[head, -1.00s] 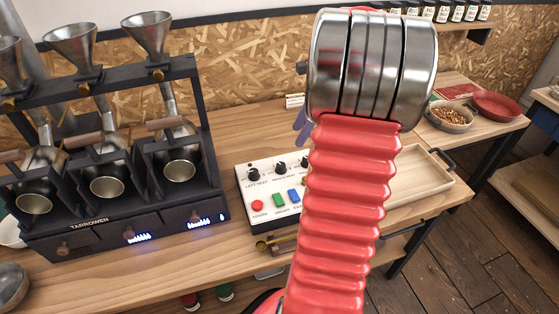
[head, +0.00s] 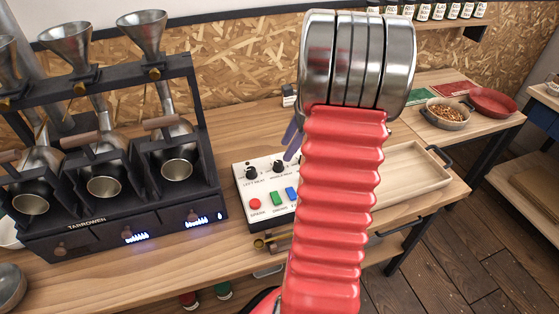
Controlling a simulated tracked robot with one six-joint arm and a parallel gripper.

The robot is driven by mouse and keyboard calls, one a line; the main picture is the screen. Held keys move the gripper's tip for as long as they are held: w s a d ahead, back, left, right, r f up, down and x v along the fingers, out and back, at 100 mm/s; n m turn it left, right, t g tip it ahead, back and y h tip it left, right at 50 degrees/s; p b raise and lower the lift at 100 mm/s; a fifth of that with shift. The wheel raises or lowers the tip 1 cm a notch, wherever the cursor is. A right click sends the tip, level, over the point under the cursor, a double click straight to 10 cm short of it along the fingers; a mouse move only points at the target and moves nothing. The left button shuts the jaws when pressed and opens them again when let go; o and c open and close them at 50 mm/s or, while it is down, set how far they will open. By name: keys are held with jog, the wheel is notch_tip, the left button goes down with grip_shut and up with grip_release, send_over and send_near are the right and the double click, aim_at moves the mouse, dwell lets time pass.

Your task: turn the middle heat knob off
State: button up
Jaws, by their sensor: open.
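The white control panel (head: 243,190) lies on the wooden bench, partly hidden behind my red arm. It has a black left heat knob (head: 251,172) and a black middle heat knob (head: 278,166), with red, green and blue buttons below. The panel's right part is hidden. The middle knob's pointer is too small to read. My gripper (head: 290,152) shows only as purple fingers beside my arm, just above and right of the middle knob. It is open, and contact with the knob cannot be told. The black roaster (head: 88,224) shows blue-white lights under its middle and right drums.
A wooden tray (head: 447,176) stands right of my arm. Behind it are a bowl of beans (head: 447,113) and a red pan (head: 493,101). A brass-ended handle (head: 262,243) lies in front of the panel. Bare bench lies between roaster and panel.

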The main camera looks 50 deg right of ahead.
aim_at(279, 162)
jog(key=x, duration=0.6)
jog(key=shift+w+a+f, duration=0.1)
jog(key=shift+f, duration=0.3)
